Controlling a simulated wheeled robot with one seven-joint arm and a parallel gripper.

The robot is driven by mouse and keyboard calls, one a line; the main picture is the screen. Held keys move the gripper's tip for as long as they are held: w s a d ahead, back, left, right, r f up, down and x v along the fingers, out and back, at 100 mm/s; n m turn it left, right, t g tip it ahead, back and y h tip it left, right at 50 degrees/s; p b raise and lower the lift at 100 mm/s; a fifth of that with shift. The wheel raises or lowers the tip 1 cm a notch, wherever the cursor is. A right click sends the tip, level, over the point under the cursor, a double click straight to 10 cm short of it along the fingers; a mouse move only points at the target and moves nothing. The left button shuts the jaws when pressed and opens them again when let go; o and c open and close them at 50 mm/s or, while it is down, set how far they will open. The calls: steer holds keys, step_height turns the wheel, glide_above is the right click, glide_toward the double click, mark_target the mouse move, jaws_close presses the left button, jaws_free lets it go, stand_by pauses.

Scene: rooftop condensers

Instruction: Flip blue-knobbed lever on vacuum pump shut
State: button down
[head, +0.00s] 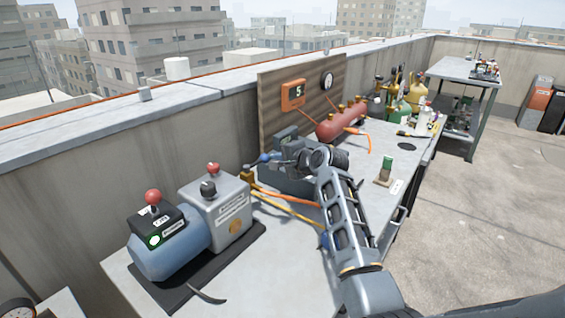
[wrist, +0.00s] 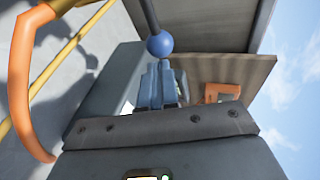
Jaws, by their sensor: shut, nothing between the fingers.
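The vacuum pump (head: 168,248), a blue cylinder with a grey box, stands on a dark mat at the near left of the bench. In the wrist view the blue knob (wrist: 160,44) sits on a dark rod that runs up out of the picture. My gripper (wrist: 157,72) is shut and empty, its fingertips right at the knob. I cannot tell whether they touch it. In the head view my gripper (head: 276,156) is partly hidden by its own wrist.
Yellow and orange hoses (head: 285,205) run along the bench beside the pump. A board (head: 300,92) with an orange display stands behind my arm. A red tank (head: 342,120) and several cylinders are farther back. The parapet (head: 200,125) borders the bench's left side.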

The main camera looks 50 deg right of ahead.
steer(key=shift+w, duration=0.35)
stand_by(0.4)
steer(key=shift+d, duration=0.1)
